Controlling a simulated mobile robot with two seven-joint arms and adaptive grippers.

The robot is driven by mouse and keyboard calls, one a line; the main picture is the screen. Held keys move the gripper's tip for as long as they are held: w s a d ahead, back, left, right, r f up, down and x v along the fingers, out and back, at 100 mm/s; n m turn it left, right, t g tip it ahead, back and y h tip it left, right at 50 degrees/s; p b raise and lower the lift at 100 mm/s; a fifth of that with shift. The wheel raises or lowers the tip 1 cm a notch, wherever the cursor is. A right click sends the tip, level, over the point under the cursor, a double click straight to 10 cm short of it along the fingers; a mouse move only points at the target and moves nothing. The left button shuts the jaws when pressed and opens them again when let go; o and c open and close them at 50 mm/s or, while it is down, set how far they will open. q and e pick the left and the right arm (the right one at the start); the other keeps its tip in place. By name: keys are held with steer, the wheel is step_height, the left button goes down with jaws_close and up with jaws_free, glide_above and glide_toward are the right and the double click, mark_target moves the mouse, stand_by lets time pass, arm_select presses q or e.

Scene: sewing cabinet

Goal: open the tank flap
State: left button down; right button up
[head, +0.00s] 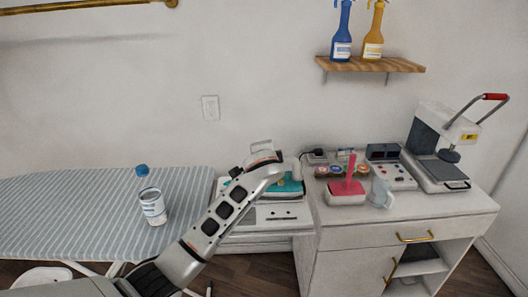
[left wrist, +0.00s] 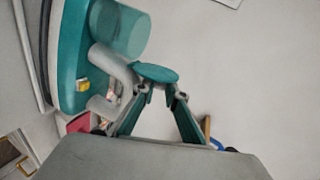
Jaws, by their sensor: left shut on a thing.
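The teal steam iron (head: 290,187) rests on a white stand (head: 262,216) left of the cabinet, partly hidden behind my left arm in the head view. In the left wrist view the iron's teal body (left wrist: 72,60) is at the left, with a grey handle and a clear teal tank (left wrist: 120,30). The tank flap (left wrist: 157,73) is a small teal oval disc. My left gripper (left wrist: 161,96) is shut on the flap, its fingertips at the disc's near edge. In the head view the fingers are hidden behind the wrist. My right gripper is not in view.
The cabinet top (head: 430,205) holds a pink-and-white item (head: 346,193), jars and a press (head: 440,150). A wall shelf (head: 370,64) carries spray bottles.

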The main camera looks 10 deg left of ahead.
arm_select(q)
steer(key=c, duration=2)
jaws_free()
steer(key=shift+c, duration=0.2)
steer(key=shift+s+d, duration=0.1)
steer(key=v, duration=0.7)
steer(key=shift+s+r, duration=0.25)
steer(key=shift+s, duration=0.05)
